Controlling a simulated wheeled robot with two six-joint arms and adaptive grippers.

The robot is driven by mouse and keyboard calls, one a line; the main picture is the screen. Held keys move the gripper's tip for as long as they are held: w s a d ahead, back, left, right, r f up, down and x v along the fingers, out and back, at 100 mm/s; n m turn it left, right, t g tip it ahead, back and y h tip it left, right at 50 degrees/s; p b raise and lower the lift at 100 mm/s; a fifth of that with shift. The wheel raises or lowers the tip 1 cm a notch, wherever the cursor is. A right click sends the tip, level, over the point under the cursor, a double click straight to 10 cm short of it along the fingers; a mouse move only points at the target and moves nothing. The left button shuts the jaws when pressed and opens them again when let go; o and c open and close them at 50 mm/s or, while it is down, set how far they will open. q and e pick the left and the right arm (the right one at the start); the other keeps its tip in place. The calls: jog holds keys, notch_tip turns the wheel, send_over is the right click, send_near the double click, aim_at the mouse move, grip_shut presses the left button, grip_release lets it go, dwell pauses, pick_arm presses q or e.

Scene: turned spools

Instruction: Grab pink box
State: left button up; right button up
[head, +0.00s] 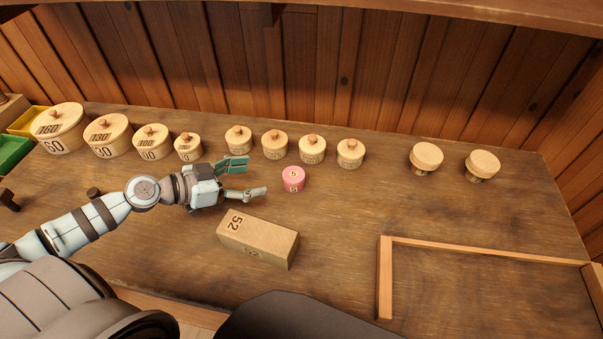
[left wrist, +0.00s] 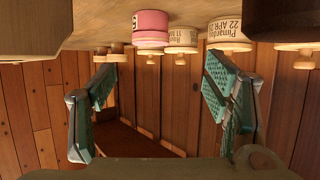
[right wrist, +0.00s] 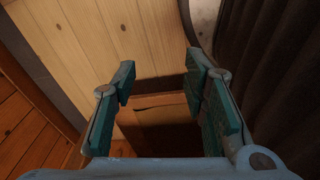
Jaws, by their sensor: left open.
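The pink box (head: 293,179) is a small round pink container with a number on its lid. It stands upright on the wooden table in the head view. It also shows in the left wrist view (left wrist: 150,28), at the top edge and seen upside down. My left gripper (head: 250,178) is open and empty, just left of the pink box, with its fingers pointing towards it and a small gap between. My right gripper (right wrist: 160,78) shows only in the right wrist view, with its fingers apart and nothing held.
A wooden block marked 52 (head: 257,240) lies in front of the pink box. Several lidded wooden boxes (head: 275,144) stand in a row behind it. Two wooden knobs (head: 427,156) stand at the right. A wooden frame (head: 386,280) lies front right. Table between is clear.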

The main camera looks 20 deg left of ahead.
aim_at(290, 176)
pick_arm(q)
jog(key=d+f+b, duration=0.1)
jog(key=b, duration=0.2)
jog(key=shift+w, duration=0.1)
jog(key=shift+w+d+f+b, duration=0.1)
jog(key=shift+w+d+b, duration=0.7)
jog(key=shift+b, duration=0.25)
jog(key=b+x, duration=0.1)
jog(key=x, duration=0.5)
jog(key=shift+w+f, duration=0.1)
jog(key=b+x, duration=0.1)
jog(key=x, duration=0.1)
jog(key=shift+w+d+f, duration=0.1)
jog(key=shift+d+f, duration=0.05)
jog(key=shift+d, duration=0.15)
jog(key=shift+w+d, duration=0.15)
jog(key=shift+w, duration=0.1)
jog(key=c, duration=1.2)
pick_arm(e)
notch_tip(290, 176, down, 8)
jog(key=s, duration=0.2)
jog(key=shift+s+d+r, duration=0.2)
jog(key=shift+s, duration=0.1)
